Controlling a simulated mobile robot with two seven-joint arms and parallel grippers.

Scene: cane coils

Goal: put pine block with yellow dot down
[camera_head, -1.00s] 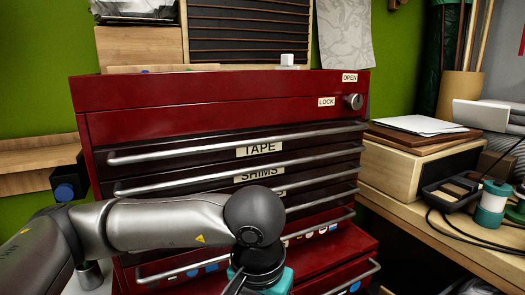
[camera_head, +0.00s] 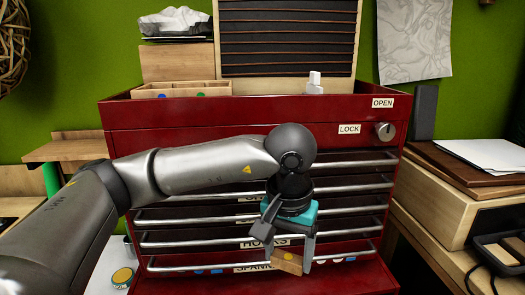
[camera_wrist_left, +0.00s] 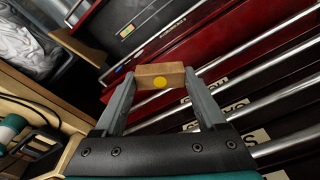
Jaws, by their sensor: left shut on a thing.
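The pine block (camera_head: 287,262) is a small light-brown wooden piece with a yellow dot. It is held between the fingertips of my left gripper (camera_head: 284,254), which points down in front of the lower drawers of the red tool chest (camera_head: 215,118). In the left wrist view the block (camera_wrist_left: 175,72) spans the two fingers, with its yellow dot facing the camera. No surface is seen directly touching the block's underside. My right gripper is not in view.
The chest top carries a wooden tray (camera_head: 160,91) with blue and green dots, and a small white object (camera_head: 314,82). Drawer handles (camera_head: 350,161) stick out behind my gripper. A wooden box (camera_head: 440,210) with papers stands at right. A yellow-topped tin (camera_head: 122,277) sits at lower left.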

